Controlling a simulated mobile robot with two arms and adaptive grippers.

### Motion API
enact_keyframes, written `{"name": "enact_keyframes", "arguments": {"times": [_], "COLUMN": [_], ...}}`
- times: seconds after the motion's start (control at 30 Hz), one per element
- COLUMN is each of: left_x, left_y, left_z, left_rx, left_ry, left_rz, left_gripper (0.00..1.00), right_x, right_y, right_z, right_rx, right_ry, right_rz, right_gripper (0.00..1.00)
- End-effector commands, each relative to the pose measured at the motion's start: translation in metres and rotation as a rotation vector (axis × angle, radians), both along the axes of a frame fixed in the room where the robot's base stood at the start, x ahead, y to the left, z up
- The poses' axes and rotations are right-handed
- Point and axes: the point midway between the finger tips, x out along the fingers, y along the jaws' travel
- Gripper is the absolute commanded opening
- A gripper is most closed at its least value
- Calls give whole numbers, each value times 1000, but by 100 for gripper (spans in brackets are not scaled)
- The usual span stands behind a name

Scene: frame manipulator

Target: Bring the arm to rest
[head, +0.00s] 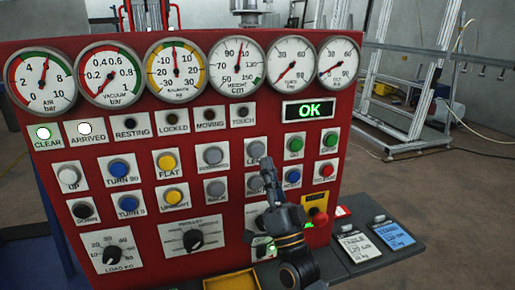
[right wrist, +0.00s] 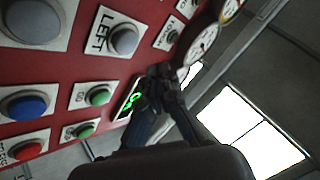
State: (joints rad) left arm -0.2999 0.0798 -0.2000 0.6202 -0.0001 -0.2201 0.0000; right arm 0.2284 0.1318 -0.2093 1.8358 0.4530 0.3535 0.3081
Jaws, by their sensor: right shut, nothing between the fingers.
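A red control panel (head: 135,225) fills much of the head view. The RESTING lamp (head: 130,122) is dark, as are LOCKED, MOVING and TOUCH. The display (head: 308,110) reads OK in green. My right gripper (head: 267,165) is shut and empty in front of the panel, just below the grey LEFT button (head: 256,149). In the right wrist view its shut fingertips (right wrist: 162,72) overlap the display's edge. Contact with the panel cannot be told. My left gripper is out of view.
Several round gauges line the panel's top. Knobs sit low, including the LOAD KG knob (head: 110,255); a red mushroom button (head: 319,216) is at lower right. A dark shelf (head: 385,258) holds cards. A yellow tray (head: 232,283) lies below. Metal frames (head: 415,85) stand behind; floor at right is open.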

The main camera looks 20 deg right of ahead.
Motion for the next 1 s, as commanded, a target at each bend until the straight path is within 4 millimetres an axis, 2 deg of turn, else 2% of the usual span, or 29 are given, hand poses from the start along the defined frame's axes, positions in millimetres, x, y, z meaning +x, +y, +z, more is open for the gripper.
{"name": "enact_keyframes", "arguments": {"times": [0.2, 0.53, 0.63, 0.67, 0.77, 0.87, 1.0], "left_x": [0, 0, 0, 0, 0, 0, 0], "left_y": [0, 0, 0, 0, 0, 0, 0], "left_z": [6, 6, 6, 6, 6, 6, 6], "left_rx": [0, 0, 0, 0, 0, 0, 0], "left_ry": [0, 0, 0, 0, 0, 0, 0], "left_rz": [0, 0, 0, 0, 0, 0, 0], "left_gripper": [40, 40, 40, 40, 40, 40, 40], "right_x": [-16, -17, -16, -16, -16, -27, -62], "right_y": [-1, 0, 4, 7, 19, 32, 37], "right_z": [1, -1, -12, -19, -57, -112, -197], "right_rx": [-1, -2, -32, -50, -151, -292, -500], "right_ry": [0, 4, 50, 80, 235, 451, 776], "right_rz": [-1, 0, 2, 3, 7, 14, 29], "right_gripper": [0, 0, 0, 0, 0, 0, 0]}}
